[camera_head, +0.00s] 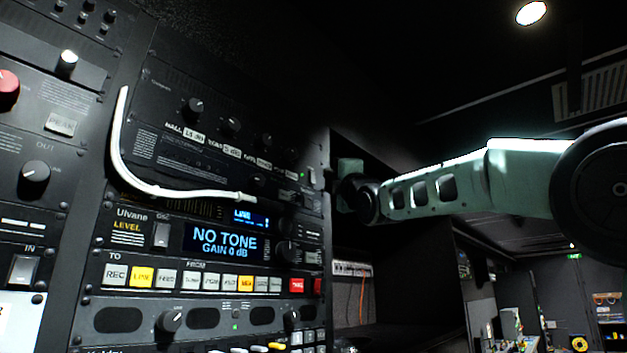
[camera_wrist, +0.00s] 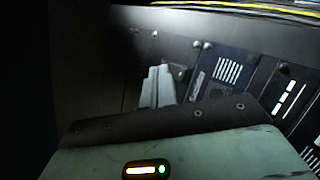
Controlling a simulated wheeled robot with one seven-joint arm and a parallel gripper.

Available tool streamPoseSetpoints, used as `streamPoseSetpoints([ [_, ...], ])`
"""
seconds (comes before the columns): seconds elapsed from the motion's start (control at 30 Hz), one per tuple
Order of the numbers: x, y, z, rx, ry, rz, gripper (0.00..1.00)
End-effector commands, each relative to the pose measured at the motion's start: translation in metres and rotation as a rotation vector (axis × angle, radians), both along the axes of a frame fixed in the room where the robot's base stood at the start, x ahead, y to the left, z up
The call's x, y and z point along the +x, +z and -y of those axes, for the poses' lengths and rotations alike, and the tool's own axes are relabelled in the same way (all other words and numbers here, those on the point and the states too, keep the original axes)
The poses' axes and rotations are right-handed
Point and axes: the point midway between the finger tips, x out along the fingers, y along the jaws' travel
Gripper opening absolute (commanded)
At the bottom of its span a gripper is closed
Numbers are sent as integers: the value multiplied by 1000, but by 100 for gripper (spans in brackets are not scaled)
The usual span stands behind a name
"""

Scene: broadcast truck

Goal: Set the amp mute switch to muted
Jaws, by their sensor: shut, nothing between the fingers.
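No switch in view carries a readable amp mute label, so I cannot tell which one it is or how it is set. In the head view, my gripper (camera_head: 314,178) is at the right end of the upper black rack unit (camera_head: 215,125), close to its front face. A small green light shows just left of the fingertips. In the wrist view, the pale fingers of my gripper (camera_wrist: 157,88) are together with nothing between them, in front of a dark panel (camera_wrist: 170,50) with screws. I cannot tell whether they touch the panel. My gripper's body hides the lower part of that view.
A white cable (camera_head: 122,150) loops across the rack front. Below are a "NO TONE" display (camera_head: 223,239), a rocker switch (camera_head: 162,235), a row of lit buttons (camera_head: 141,277) and knobs (camera_head: 170,320). Right of the rack is a dark recess; open room lies further right.

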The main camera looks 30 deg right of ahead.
Motion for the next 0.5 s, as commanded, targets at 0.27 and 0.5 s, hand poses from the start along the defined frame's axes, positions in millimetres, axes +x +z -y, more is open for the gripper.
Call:
streamPoseSetpoints([
  [0.27, 16, -4, -6, 0, 0, -2, 0],
  [0.5, 16, -4, -7, 1, 0, -1, 0],
])
